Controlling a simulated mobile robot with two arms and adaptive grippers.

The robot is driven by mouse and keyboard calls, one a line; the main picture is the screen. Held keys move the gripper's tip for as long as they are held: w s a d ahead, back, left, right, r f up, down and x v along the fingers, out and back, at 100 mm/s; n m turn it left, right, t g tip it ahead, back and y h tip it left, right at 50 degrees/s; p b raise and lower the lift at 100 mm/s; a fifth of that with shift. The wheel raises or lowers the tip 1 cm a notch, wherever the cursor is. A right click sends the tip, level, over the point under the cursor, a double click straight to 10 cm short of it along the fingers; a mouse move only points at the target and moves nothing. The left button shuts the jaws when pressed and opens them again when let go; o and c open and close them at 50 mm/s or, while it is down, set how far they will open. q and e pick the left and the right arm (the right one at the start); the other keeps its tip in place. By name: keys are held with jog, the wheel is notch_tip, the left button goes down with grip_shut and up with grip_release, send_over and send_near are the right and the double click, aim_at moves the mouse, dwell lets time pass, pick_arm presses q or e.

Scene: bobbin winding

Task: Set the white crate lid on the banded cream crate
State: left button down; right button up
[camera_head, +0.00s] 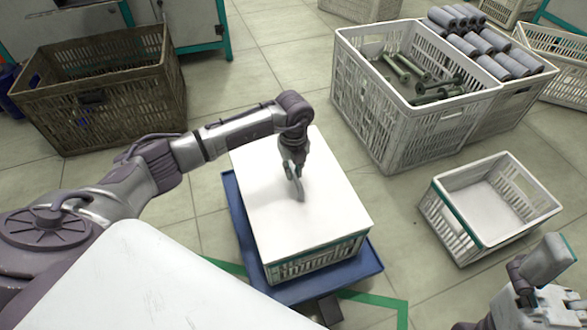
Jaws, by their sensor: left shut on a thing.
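The white crate lid (285,215) is a flat white panel in the middle of the view. It lies over a cream slatted crate (318,262), whose near wall shows below the lid's front edge, with a teal band at its right corner. The lid looks level; whether it is fully seated cannot be told. My left gripper (298,188) points down at the middle of the lid and is shut on it, though its fingertips' hold is hard to see.
The covered crate stands on a blue base (370,262). An empty cream crate with a teal-banded rim (455,222) is at right. A large crate of green bobbins (385,125) and grey rolls (483,42) stand behind. A brown crate (100,100) is at left. Tiled floor lies between.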

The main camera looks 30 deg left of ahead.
pick_arm(q)
jog(key=c, duration=1.1)
grip_release()
jog(key=shift+o, duration=0.2)
notch_tip(320, 180, up, 12)
